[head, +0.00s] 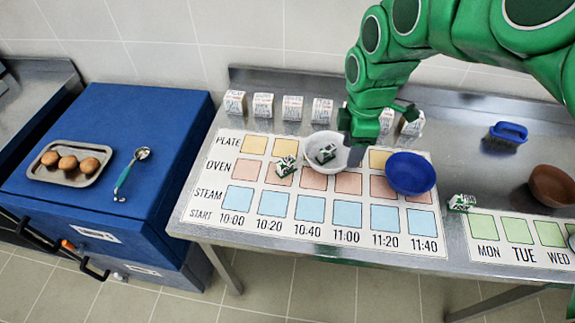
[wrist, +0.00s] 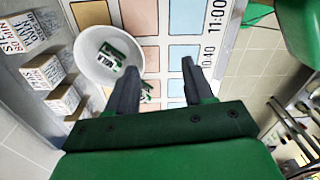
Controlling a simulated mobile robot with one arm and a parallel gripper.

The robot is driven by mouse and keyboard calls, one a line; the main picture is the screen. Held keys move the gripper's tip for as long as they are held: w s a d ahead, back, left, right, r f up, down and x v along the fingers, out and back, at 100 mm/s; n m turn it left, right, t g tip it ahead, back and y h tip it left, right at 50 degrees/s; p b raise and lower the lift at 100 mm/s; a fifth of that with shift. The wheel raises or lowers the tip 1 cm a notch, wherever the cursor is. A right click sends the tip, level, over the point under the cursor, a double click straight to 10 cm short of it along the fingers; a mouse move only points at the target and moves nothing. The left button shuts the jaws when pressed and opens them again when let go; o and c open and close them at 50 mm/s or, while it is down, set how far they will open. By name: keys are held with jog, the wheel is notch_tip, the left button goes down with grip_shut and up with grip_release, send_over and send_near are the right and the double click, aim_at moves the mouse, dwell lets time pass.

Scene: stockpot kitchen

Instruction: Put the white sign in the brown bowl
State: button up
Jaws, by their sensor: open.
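Several small white signs with printed text stand in a row along the back of the steel table, one at the left end (head: 234,103) and another farther right (head: 322,110). White signs also show at the left of the wrist view (wrist: 41,70). The brown bowl (head: 553,184) stands at the table's right, and nothing shows inside it. My gripper (wrist: 160,68) is open and empty, pointing down over the chart. In the head view my gripper (head: 358,148) is at the right side of the white bowl (head: 312,152), and its fingertips are hard to make out.
A green-and-white sign (head: 326,153) lies in the white bowl, another (head: 286,165) on the chart, another (head: 461,202) near the weekday chart. A blue bowl (head: 410,180) and blue brush (head: 510,131) stand toward the brown bowl. A tray (head: 42,174) and scoop (head: 124,180) lie at left.

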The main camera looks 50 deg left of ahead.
aim_at(287, 160)
jog(key=s+a+f+n, duration=0.2)
jog(key=a, duration=0.2)
jog(key=s+a+f+n, duration=0.2)
jog(key=s+a, duration=0.1)
jog(key=a, duration=0.2)
jog(key=s+a+f+n, duration=0.2)
jog(key=s+a+n, duration=0.1)
jog(key=a, duration=0.1)
jog(key=shift+a+f, duration=0.3)
jog(key=shift+a, duration=0.1)
jog(key=shift+s+a+f, duration=0.1)
jog(key=shift+s+f, duration=0.05)
jog(key=shift+f, duration=0.05)
notch_tip(287, 160, down, 2)
jog(key=shift+f, duration=0.1)
jog(key=shift+w+a+f, duration=0.1)
jog(key=shift+w+f, duration=0.1)
jog(key=shift+f, duration=0.7)
jog(key=shift+w+d+f, duration=0.1)
jog(key=shift+w+f, duration=0.05)
jog(key=shift+f, duration=0.75)
jog(key=shift+w+a+f, duration=0.1)
jog(key=shift+w+f, duration=0.1)
jog(key=shift+f, duration=0.7)
grip_shut()
